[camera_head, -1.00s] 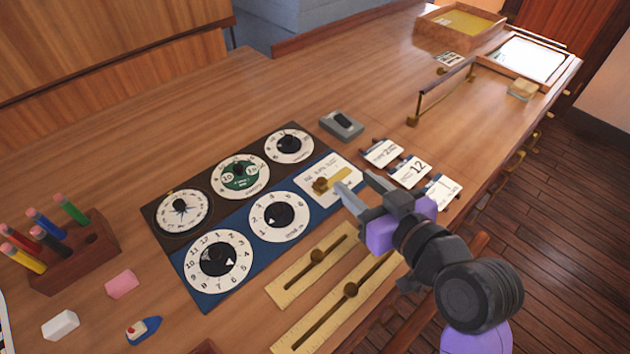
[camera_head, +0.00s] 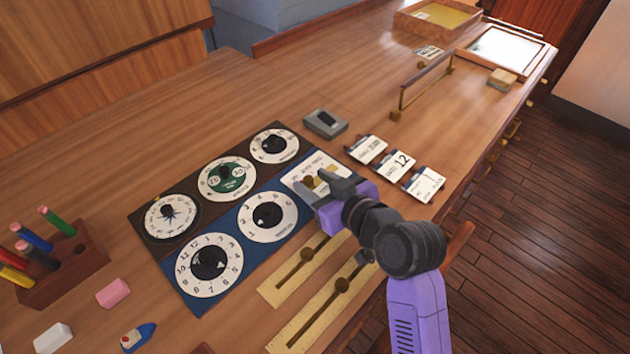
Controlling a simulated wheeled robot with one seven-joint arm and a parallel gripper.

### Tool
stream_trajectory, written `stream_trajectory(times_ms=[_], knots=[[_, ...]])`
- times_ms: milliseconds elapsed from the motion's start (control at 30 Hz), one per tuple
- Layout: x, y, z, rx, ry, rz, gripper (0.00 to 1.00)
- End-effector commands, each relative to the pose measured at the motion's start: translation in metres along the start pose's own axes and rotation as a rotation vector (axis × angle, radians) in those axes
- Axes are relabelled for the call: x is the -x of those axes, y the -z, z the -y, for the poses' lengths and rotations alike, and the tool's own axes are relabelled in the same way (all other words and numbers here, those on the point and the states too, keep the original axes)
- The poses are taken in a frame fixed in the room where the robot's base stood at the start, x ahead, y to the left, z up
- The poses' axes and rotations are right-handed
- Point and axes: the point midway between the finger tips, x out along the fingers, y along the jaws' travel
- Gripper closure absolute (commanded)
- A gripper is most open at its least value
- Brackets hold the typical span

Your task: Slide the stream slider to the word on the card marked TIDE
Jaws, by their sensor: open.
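A white plate (camera_head: 297,174) at the right end of the blue panel carries small lettering and a brass slider knob (camera_head: 309,183). It may be the stream slider; its words are too small to read. My gripper (camera_head: 322,183) is open over this plate, its fingers around or just beside the knob; I cannot tell whether they touch it. The gripper hides the plate's right part. Three cards stand to the right: a far card (camera_head: 367,149), a middle card (camera_head: 396,165) showing 12, and a near card (camera_head: 424,184). I cannot read which is marked TIDE.
Several dials fill the brown and blue panels (camera_head: 178,267) to the left. Two long wooden scales with sliders (camera_head: 306,254) (camera_head: 341,285) lie in front, below my arm. A grey switch box (camera_head: 325,123) stands behind the plate. A brass-posted rail (camera_head: 425,85) stands farther back.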

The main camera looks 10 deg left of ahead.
Motion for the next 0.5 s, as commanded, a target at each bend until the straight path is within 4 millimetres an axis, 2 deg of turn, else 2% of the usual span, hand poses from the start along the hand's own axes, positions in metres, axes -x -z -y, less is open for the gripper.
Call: stream_trajectory(times_ms=[133, 300, 367, 500], knots=[[0.0001, 0.0001, 0.0000, 0.000, 0.000, 0.000, 0.57], [0.0002, 0.0002, 0.0001, 0.000, 0.000, 0.000, 0.90], [0.0003, 0.0002, 0.0001, 0.000, 0.000, 0.000, 1.00], [0.0003, 0.0002, 0.0001, 0.000, 0.000, 0.000, 1.00]])
